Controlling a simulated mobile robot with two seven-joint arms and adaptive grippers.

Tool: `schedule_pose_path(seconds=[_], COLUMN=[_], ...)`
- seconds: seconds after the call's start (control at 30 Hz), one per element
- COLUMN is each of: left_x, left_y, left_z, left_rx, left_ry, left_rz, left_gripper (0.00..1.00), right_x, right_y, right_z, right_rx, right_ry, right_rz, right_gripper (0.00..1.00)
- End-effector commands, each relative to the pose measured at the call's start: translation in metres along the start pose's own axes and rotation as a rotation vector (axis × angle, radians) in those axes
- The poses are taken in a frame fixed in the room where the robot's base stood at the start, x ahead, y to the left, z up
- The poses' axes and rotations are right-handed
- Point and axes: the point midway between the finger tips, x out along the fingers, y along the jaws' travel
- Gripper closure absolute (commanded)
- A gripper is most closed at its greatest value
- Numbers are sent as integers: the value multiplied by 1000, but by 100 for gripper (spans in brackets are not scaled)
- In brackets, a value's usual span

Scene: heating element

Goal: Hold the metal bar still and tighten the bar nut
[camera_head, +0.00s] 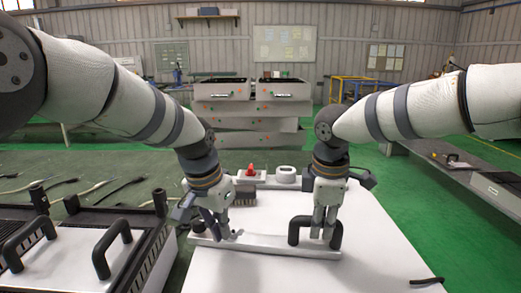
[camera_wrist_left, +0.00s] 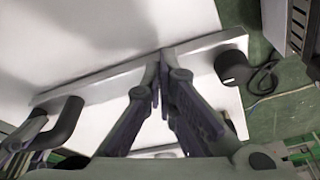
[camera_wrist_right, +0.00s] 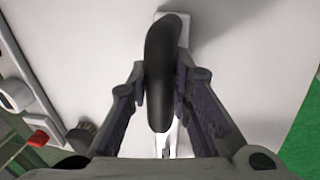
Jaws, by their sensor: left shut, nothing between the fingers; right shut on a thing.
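The metal bar (camera_head: 265,243) is a long pale bar lying across the white table, with a black arched handle (camera_head: 296,229) near its right end. A dark round knob (camera_head: 198,227), perhaps the bar nut, stands at the bar's left end; it also shows in the left wrist view (camera_wrist_left: 232,68). My left gripper (camera_head: 228,236) is shut and empty, its tips down at the bar, a little right of the knob. My right gripper (camera_head: 323,234) is shut on the handle, which shows between its fingers in the right wrist view (camera_wrist_right: 158,75).
A red button on a pale box (camera_head: 251,172), a white ring-shaped part (camera_head: 287,174) and a dark block (camera_head: 245,196) stand behind the bar. A black-framed case with handles (camera_head: 150,262) is at the left. A small black piece (camera_head: 427,281) lies front right.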

Motion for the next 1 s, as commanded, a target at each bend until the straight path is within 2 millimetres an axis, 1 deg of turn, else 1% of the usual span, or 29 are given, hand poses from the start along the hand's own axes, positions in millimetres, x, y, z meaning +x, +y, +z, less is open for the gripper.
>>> schedule_pose_path(seconds=[0.33, 0.77, 0.93, 1.0], left_x=[1, 1, -2, -8], left_y=[-9, -11, -13, -13], left_z=[-2, 0, 5, 3], left_rx=[0, -1, -1, -1], left_ry=[-1, -2, -2, 1], left_rz=[-1, -2, -1, -2], left_gripper=[100, 100, 100, 100], right_x=[0, 0, 0, 0], right_y=[0, 0, 0, 0], right_z=[0, 0, 0, 0], right_rx=[-1, -1, -1, 0], right_ry=[0, 0, 0, 0], right_rz=[1, 0, 0, 0], right_gripper=[100, 100, 100, 100])
